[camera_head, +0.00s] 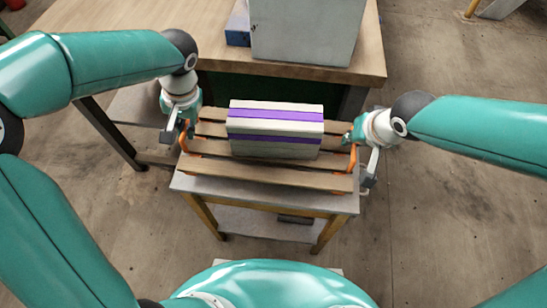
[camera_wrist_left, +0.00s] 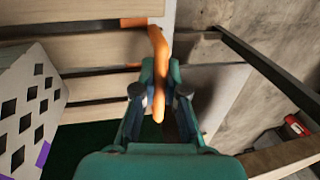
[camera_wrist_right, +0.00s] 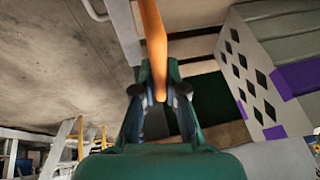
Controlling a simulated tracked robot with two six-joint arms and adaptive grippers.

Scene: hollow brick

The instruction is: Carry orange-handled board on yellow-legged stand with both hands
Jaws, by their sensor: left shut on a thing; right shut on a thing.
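The slatted wooden board (camera_head: 260,175) has an orange handle at each end and is on the grey-topped stand with yellow legs (camera_head: 330,232). A hollow brick (camera_head: 275,150), pale with purple bands, sits on the board's middle; its diamond-shaped holes show in the left wrist view (camera_wrist_left: 30,110) and the right wrist view (camera_wrist_right: 246,70). My left gripper (camera_head: 185,132) is shut on the left orange handle (camera_wrist_left: 158,75). My right gripper (camera_head: 352,138) is shut on the right orange handle (camera_wrist_right: 153,45). I cannot tell whether the board touches the stand top.
A wooden table (camera_head: 215,50) stands close behind the stand, with a large grey block (camera_head: 305,30) and a blue box (camera_head: 238,28) on it. Its leg comes down left of the stand. Concrete floor (camera_head: 450,215) is open to the right.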

